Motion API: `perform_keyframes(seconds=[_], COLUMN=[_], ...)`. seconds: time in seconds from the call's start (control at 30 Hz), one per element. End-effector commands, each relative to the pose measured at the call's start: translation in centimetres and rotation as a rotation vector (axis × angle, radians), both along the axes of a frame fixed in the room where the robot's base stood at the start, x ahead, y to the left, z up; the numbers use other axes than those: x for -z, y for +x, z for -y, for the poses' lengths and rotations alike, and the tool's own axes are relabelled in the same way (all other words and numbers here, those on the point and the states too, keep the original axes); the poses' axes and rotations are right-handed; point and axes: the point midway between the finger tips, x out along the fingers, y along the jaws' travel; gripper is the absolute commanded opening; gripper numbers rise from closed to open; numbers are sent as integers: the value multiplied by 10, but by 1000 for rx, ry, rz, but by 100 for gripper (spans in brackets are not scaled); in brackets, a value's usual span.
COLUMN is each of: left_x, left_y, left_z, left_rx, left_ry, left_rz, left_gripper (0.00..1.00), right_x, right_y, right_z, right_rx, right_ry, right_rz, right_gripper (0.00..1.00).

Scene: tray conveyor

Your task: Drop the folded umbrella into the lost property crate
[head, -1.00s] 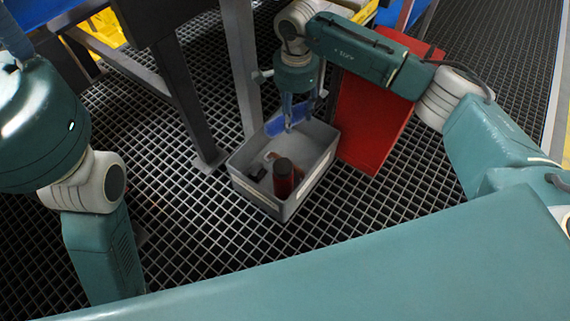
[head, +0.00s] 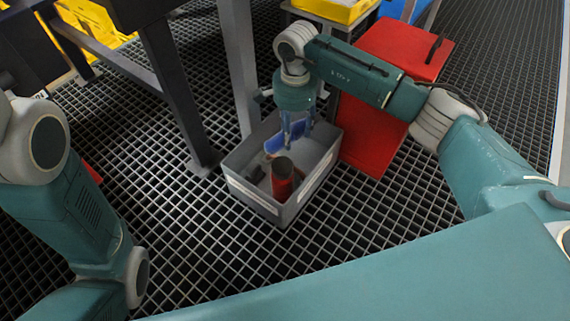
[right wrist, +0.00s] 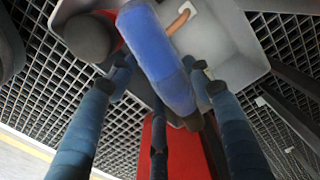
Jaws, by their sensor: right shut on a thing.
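The folded umbrella is a blue roll (right wrist: 158,60) held across my right gripper's fingers (right wrist: 163,80) in the right wrist view. In the head view its blue cloth (head: 276,142) shows beside the right gripper (head: 289,142), which points down over the back part of the grey crate (head: 262,204). The right gripper is shut on the umbrella. The umbrella's lower end is partly hidden by the fingers and crate contents, so I cannot tell whether it touches anything. My left arm shows at the left, but its gripper is out of view.
A red bottle with a dark cap (head: 282,181) stands in the crate near its front. A dark item and a tan item lie behind it, partly hidden. A red cabinet (head: 372,130) stands right of the crate. A grey metal post (head: 238,65) rises behind it.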

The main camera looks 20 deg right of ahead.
Motion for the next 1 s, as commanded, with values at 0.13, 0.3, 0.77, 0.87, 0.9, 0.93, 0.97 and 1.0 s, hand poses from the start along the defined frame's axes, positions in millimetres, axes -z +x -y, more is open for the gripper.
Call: perform_keyframes(seconds=[0.13, 0.3, 0.77, 0.87, 0.9, 0.93, 0.97, 1.0], left_x=[-1, -1, 0, 0, 0, 0, 0, 0], left_y=[-1, -1, -1, -1, -1, -1, -1, -1], left_z=[0, 0, 0, 0, 0, 0, 0, 0], left_rx=[0, 0, 1, 1, 1, 1, 1, 1], left_ry=[0, 0, -1, -1, -1, -1, -1, -1], left_rz=[2, 2, 3, 3, 3, 3, 3, 3], left_gripper=[38, 38, 38, 38, 38, 38, 38, 38], right_x=[0, 0, -7, -22, -30, -36, -43, -52], right_y=[0, 0, 1, 1, 1, 2, 2, 2], right_z=[0, 0, 0, 0, 0, 0, 0, 1], right_rx=[0, 0, 0, 1, 0, 0, 0, 0], right_ry=[0, 0, -1, 1, 0, -1, 1, 0], right_rz=[1, 1, 1, 4, 4, 6, 6, 5], right_gripper=[16, 60, 72, 72, 72, 72, 72, 72])
